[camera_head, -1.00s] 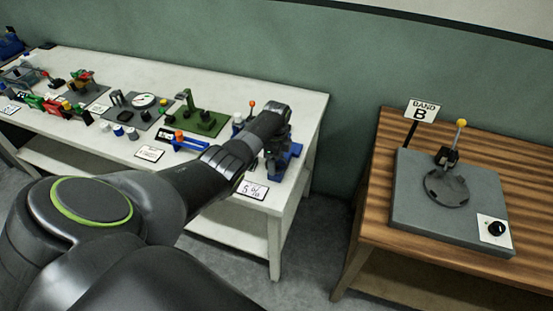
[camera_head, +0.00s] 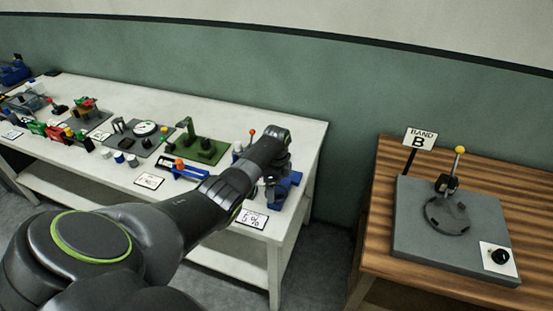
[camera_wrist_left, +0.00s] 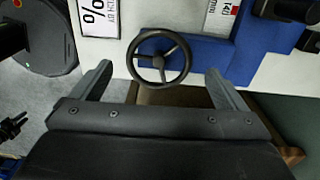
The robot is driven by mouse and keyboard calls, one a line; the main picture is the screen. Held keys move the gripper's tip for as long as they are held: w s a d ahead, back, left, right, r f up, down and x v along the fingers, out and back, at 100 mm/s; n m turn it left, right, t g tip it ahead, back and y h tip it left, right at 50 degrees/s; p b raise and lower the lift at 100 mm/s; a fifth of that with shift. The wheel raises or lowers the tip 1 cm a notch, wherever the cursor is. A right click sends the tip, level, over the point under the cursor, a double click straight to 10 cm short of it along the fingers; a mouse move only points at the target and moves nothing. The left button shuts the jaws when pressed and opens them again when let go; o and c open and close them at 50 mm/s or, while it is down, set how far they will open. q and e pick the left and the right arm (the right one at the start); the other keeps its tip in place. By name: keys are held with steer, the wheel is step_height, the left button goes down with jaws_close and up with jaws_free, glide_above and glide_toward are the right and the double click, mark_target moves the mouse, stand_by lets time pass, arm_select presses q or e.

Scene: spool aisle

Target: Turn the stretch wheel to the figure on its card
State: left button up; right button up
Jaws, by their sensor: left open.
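The stretch wheel, a small dark three-spoked handwheel (camera_wrist_left: 160,59), shows in the left wrist view beside a blue body (camera_wrist_left: 200,50). My left gripper (camera_wrist_left: 158,70) is open, with one finger on each side of the wheel; whether either touches it I cannot tell. In the head view my left arm reaches over the blue device (camera_head: 285,190) at the near right corner of the white table, and my gripper's fingers and the wheel are hidden there. The card (camera_head: 252,218) on the table's front edge reads "5 %"; part of it (camera_wrist_left: 98,15) shows in the wrist view. My right gripper is not in view.
The white table (camera_head: 215,108) bears several other devices, among them a green one (camera_head: 200,148) and a blue slide (camera_head: 180,170). A wooden table (camera_head: 385,240) to the right carries a grey plate (camera_head: 425,245) with a lever and a "BAND B" sign (camera_head: 420,138). A gap separates the tables.

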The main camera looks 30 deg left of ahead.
mark_target(277, 192)
arm_select(q)
step_height(277, 192, up, 16)
steer(key=b, duration=0.2)
steer(key=shift+f, duration=0.15)
stand_by(0.4)
